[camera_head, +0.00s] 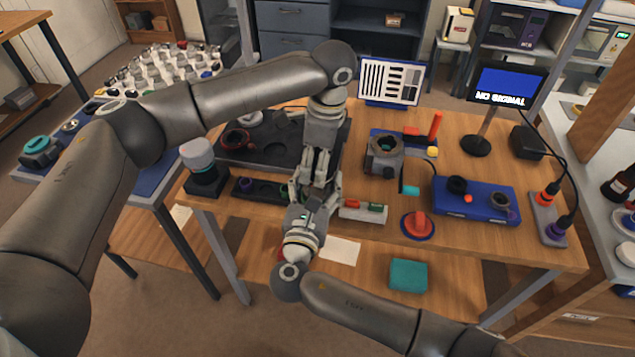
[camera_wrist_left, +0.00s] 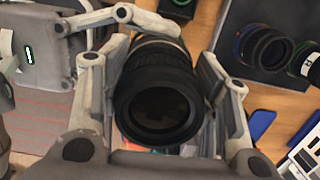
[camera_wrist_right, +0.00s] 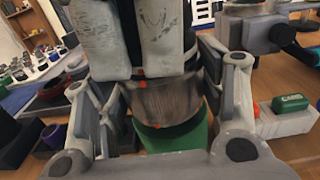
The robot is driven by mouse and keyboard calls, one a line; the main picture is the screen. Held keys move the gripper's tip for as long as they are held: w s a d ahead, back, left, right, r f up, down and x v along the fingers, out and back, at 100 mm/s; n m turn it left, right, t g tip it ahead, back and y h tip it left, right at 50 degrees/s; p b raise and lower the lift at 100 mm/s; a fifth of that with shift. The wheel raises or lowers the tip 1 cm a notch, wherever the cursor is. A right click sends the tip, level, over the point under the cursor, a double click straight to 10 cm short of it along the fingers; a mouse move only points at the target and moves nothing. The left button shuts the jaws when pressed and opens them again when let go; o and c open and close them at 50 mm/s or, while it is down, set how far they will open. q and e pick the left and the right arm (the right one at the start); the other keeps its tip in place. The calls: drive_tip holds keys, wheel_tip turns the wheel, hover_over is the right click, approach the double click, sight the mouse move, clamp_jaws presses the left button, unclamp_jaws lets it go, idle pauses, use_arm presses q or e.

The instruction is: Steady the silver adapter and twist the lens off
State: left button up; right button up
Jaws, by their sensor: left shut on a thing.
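My left gripper (camera_head: 317,178) points down over the table and is shut on a black lens (camera_wrist_left: 160,98). In the left wrist view the lens's round front faces the camera, with fingers on both sides. The silver adapter (camera_wrist_right: 165,105), a metal band with small orange marks, shows in the right wrist view just below grey fingers that come from above. My right gripper (camera_wrist_right: 165,92) has a finger on each side of the adapter, very close to it. I cannot tell whether they touch. In the head view the arms mostly hide the lens and adapter.
A dark tray (camera_head: 270,152) lies behind the grippers. To the right stand a grey block with a round opening (camera_head: 384,150), a red knob on a blue base (camera_head: 417,225) and a blue box (camera_head: 490,211).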

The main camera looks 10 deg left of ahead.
drive_tip(key=shift+c, duration=1.3)
drive_tip(key=o, duration=0.4)
drive_tip(key=c, duration=0.8)
use_arm(q)
drive_tip(key=shift+n, duration=1.2)
use_arm(e)
drive_tip(key=shift+d, duration=0.1)
use_arm(q)
drive_tip(key=shift+s+a+n+g, duration=0.1)
drive_tip(key=shift+n+g, duration=0.05)
drive_tip(key=shift+n, duration=0.6)
drive_tip(key=shift+a+n+g, duration=0.1)
drive_tip(key=shift+n+g, duration=0.05)
drive_tip(key=shift+n, duration=0.6)
